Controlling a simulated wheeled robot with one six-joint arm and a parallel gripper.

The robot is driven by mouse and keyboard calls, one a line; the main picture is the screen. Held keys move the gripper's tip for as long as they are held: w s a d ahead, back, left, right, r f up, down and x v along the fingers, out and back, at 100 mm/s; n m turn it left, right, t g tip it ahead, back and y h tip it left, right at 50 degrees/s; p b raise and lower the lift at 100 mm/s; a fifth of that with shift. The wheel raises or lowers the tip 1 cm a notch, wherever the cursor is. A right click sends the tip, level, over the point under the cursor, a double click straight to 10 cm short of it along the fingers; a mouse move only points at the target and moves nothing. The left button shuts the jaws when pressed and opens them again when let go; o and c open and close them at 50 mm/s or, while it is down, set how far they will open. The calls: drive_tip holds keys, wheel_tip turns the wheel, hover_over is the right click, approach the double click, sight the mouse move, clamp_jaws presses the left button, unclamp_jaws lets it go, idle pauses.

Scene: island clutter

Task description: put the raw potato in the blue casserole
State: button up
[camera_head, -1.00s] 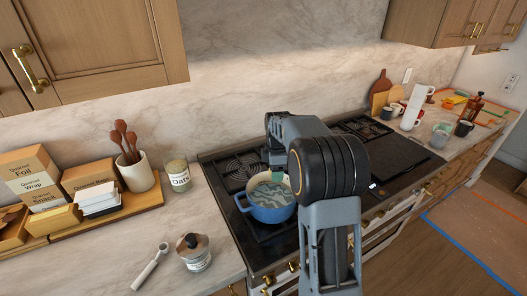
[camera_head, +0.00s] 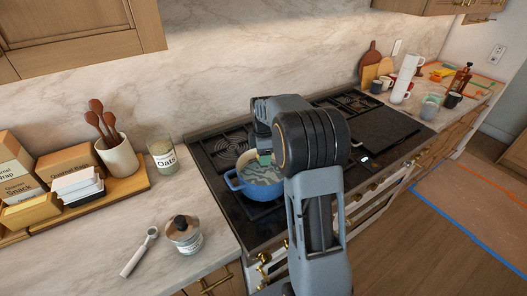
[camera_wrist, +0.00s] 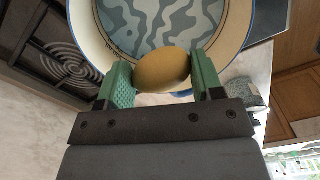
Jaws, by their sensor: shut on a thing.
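The blue casserole (camera_head: 247,190) stands open on the stove, with a cream inner wall and a wavy blue-grey pattern inside. It also shows in the wrist view (camera_wrist: 238,30). The raw potato (camera_wrist: 163,70) is yellow-brown and is held between the green finger pads of my gripper (camera_wrist: 163,76). In the wrist view the potato overlaps the near rim of the casserole; its exact height above the pot cannot be told. In the head view my gripper (camera_head: 264,158) is at the casserole's far side, mostly behind my arm, and the potato is hidden.
The stove (camera_head: 245,222) has black grates around the casserole. An oats jar (camera_head: 162,153), a lidded glass jar (camera_head: 184,233) and a grey-handled tool (camera_head: 140,252) stand or lie on the left counter.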

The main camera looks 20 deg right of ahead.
drive_tip(key=shift+f+b, duration=1.5)
drive_tip(key=shift+f, duration=1)
drive_tip(key=o, duration=1)
drive_tip(key=shift+r, duration=0.15)
wheel_tip(320, 180, up, 7)
drive_tip(key=p, duration=0.5)
